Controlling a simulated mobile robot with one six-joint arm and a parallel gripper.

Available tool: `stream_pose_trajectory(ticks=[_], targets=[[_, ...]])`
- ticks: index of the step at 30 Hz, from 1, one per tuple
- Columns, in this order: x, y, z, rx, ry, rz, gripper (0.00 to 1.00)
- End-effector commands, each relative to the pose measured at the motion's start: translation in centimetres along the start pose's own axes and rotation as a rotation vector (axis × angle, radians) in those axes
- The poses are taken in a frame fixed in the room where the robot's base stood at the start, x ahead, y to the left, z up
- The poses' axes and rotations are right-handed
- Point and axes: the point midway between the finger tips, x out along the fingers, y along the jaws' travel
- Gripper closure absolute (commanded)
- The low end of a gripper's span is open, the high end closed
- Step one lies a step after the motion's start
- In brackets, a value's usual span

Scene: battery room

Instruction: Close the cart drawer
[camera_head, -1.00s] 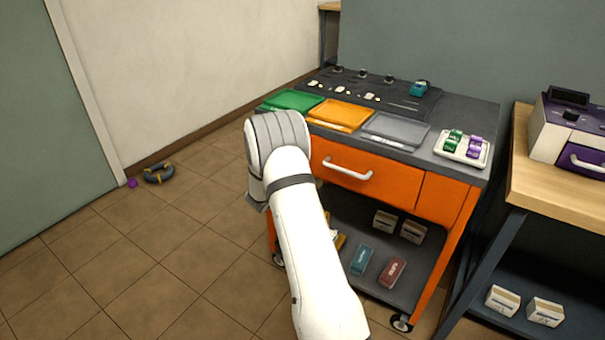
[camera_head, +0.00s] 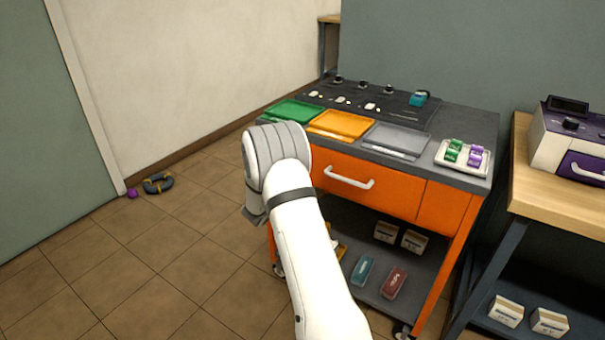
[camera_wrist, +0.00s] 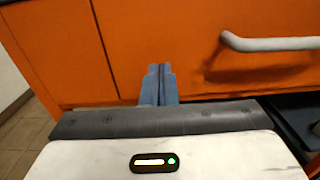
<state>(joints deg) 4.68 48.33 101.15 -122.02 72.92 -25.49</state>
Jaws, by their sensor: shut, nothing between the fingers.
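The orange drawer (camera_head: 400,190) is in the upper front of the cart, with a white bar handle (camera_head: 349,176). Its front looks about level with the orange panel beside it; I cannot tell whether a small gap is left. In the wrist view, the drawer front (camera_wrist: 190,35) fills the upper middle, with a vertical seam on its left and the handle (camera_wrist: 270,43) at the right. My gripper (camera_wrist: 158,70) is shut and empty, pointing at the drawer front's lower left part. I cannot tell whether it touches. In the head view my arm hides the fingers.
Green (camera_head: 292,113), orange (camera_head: 341,124) and grey (camera_head: 397,139) trays sit on the cart top (camera_head: 475,122). Small boxes lie on the lower shelf (camera_head: 345,225). A wooden bench (camera_head: 560,205) stands close at the right. The floor at left is mostly clear, with a dark ring (camera_head: 158,183).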

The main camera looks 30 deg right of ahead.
Motion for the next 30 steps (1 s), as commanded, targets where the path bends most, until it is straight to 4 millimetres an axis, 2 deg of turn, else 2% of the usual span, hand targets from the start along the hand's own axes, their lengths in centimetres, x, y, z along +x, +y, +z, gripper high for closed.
stream_pose_trajectory(ticks=[6,12,18,23,26,29,30], targets=[[-5.6,0.3,0.0,-0.004,0.004,0.007,1.00],[-9.3,0.3,-0.1,-0.004,0.005,0.007,1.00],[-11.0,0.2,-0.2,-0.003,0.005,0.004,1.00],[-11.2,0.0,0.0,0.001,0.007,-0.001,1.00],[-11.1,-1.1,1.8,0.036,0.026,-0.045,1.00],[-11.4,-3.9,5.1,0.123,0.075,-0.145,1.00],[-11.7,-5.4,6.7,0.171,0.103,-0.198,1.00]])
